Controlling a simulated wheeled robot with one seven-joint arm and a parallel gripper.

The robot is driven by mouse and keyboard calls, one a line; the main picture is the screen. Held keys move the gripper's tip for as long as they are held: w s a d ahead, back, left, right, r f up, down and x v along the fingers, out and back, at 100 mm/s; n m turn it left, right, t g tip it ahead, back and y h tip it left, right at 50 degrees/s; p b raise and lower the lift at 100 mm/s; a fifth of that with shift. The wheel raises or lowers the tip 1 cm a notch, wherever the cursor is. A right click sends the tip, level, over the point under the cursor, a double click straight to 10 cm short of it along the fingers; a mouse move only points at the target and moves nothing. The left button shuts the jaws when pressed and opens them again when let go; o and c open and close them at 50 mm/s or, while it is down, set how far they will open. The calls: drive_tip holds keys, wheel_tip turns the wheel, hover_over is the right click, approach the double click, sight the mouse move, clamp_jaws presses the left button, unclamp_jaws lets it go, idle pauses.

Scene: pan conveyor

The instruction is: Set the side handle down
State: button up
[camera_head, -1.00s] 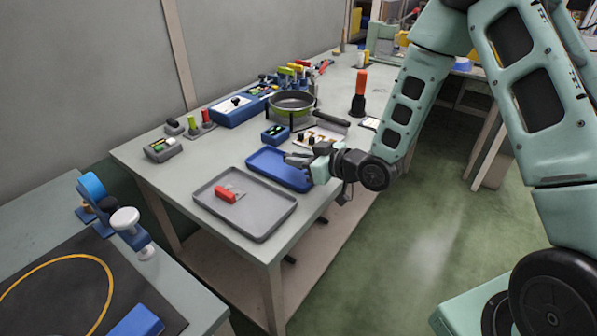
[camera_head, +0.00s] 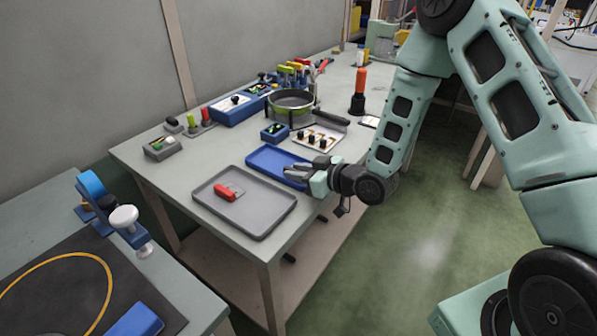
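My gripper (camera_head: 297,172) is low over the right part of the blue tray (camera_head: 263,165), its fingers pointing left. The fingers are grey and small at this distance. I cannot tell whether they are parted or hold a side handle, and no separate side handle stands out between them. The gripper hides part of the tray. The visible left part of the tray is bare. I cannot tell whether the gripper touches the tray.
A grey tray (camera_head: 262,228) in front holds a red piece (camera_head: 225,192) with a grey part. A pan (camera_head: 290,103), a small blue box (camera_head: 275,133) and a white plate with dark knobs (camera_head: 330,137) stand behind. An orange-topped tool (camera_head: 359,90) stands upright at the right.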

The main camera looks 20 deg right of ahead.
drive_tip(key=shift+r, duration=0.25)
drive_tip(key=p+v, duration=0.1)
drive_tip(key=v, duration=1)
drive_tip(key=s+a+r+n+g+h, duration=0.1)
drive_tip(key=s+a+r+g+h, duration=0.4)
drive_tip(key=a, duration=0.3)
drive_tip(key=s+a+r+g+h, duration=0.1)
drive_tip(key=s+r+g, duration=0.2)
drive_tip(key=s, duration=0.7)
drive_tip(key=s+a+r+g+h, duration=0.2)
drive_tip(key=s+r+g, duration=0.1)
drive_tip(key=s, duration=0.7)
drive_tip(key=shift+a+r+m+g+p, duration=0.3)
drive_tip(key=shift+a+r+g+p, duration=0.05)
drive_tip(key=shift+r+g+p, duration=0.1)
